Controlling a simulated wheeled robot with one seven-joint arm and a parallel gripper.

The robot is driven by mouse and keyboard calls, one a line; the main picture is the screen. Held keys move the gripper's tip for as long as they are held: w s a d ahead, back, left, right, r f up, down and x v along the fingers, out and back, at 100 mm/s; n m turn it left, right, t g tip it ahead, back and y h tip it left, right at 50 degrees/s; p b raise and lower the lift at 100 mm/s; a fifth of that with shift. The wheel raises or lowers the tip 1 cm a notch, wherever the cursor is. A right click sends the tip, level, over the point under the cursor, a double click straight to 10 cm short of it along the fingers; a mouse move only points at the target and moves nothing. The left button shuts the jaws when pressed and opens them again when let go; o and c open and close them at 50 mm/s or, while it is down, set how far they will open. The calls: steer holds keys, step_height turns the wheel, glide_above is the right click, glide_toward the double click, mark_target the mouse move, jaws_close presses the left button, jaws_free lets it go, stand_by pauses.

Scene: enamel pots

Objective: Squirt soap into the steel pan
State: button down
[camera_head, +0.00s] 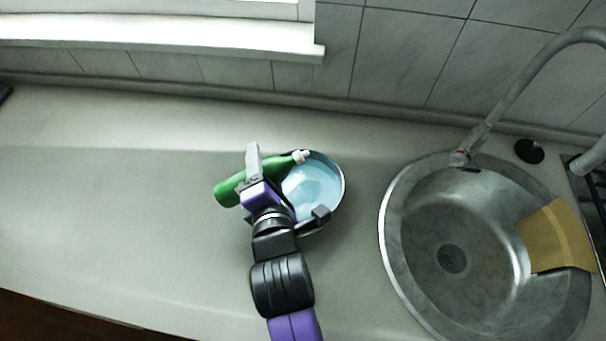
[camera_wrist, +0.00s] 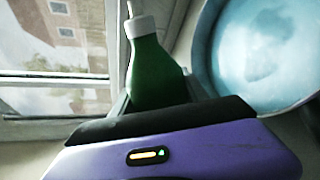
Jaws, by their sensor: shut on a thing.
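The green soap bottle (camera_head: 229,190) with a white cap and nozzle lies tilted nearly sideways in the head view, its nozzle at the upper right over the pan's rim area. It also shows in the wrist view (camera_wrist: 157,75). My gripper (camera_head: 254,172) is shut around the bottle's body. The steel pan (camera_head: 342,180) is on the counter just right of the gripper, partly hidden by my arm. Its inside looks light blue, and it shows at the upper right in the wrist view (camera_wrist: 203,60). I cannot tell whether soap is leaving the nozzle.
A steel sink (camera_head: 395,225) lies right of the pan, with a yellow cloth (camera_head: 556,238) at its right side and a tall faucet (camera_head: 505,105) behind. A window sill (camera_head: 160,38) and tiled wall are at the back. The counter (camera_head: 110,210) is clear on the left.

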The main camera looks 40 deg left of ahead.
steer(key=shift+s+r+m, duration=0.1)
steer(key=shift+r+m, duration=0.2)
steer(key=shift+r, duration=0.1)
stand_by(0.8)
steer(key=shift+s+a+f+m+g+p, duration=0.1)
steer(key=shift+s+a+m+g+p, duration=0.25)
steer(key=shift+m+p, duration=0.3)
stand_by(2.4)
steer(key=shift+s+m+g+y, duration=0.1)
steer(key=shift+m+g+y, duration=0.15)
steer(key=shift+m+y, duration=0.1)
stand_by(2.3)
